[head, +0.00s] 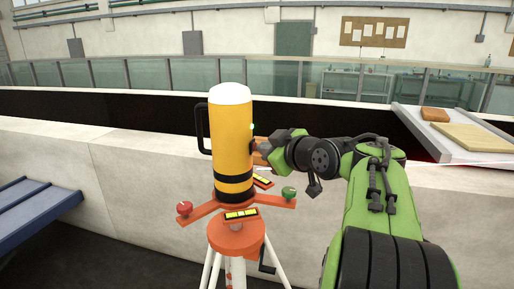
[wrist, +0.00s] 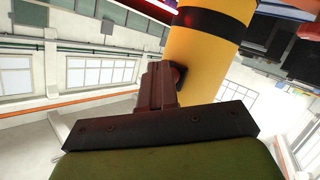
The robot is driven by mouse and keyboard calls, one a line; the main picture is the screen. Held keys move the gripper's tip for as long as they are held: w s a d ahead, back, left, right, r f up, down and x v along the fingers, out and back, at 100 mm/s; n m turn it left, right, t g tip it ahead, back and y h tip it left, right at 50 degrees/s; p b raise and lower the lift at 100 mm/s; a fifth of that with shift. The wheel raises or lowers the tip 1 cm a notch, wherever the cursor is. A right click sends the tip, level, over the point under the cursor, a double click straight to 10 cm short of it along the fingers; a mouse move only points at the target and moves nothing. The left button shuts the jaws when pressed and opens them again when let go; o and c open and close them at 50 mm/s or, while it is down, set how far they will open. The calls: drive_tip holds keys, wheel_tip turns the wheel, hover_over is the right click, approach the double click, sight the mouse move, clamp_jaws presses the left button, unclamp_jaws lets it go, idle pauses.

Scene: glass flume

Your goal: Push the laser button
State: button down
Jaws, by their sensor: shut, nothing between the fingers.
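The laser unit (head: 231,130) is a yellow cylinder with a white domed top, black bands and a black side handle. It stands upright on an orange base with red and green knobs. A small green light shows on its right edge. My gripper (head: 259,147) is at the unit's right side, fingers shut and empty. In the wrist view the shut fingers (wrist: 160,78) reach the yellow body (wrist: 206,45), beside a dark round part (wrist: 180,73), likely the button. The fingertips partly cover it; I cannot tell whether they touch it.
An orange tripod head (head: 237,236) with white legs carries the unit. A pale wall (head: 130,180) runs behind it, with the glass flume (head: 170,75) beyond. A blue bench (head: 35,208) is at left. A ledge (head: 440,125) with boards is at right.

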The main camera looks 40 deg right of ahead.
drive_tip(key=shift+s+d, duration=0.3)
drive_tip(key=shift+s, duration=0.1)
drive_tip(key=s+d, duration=0.3)
drive_tip(key=s, duration=0.1)
drive_tip(key=shift+s+d, duration=0.35)
drive_tip(key=shift+s, duration=0.05)
drive_tip(key=shift+a, duration=0.1)
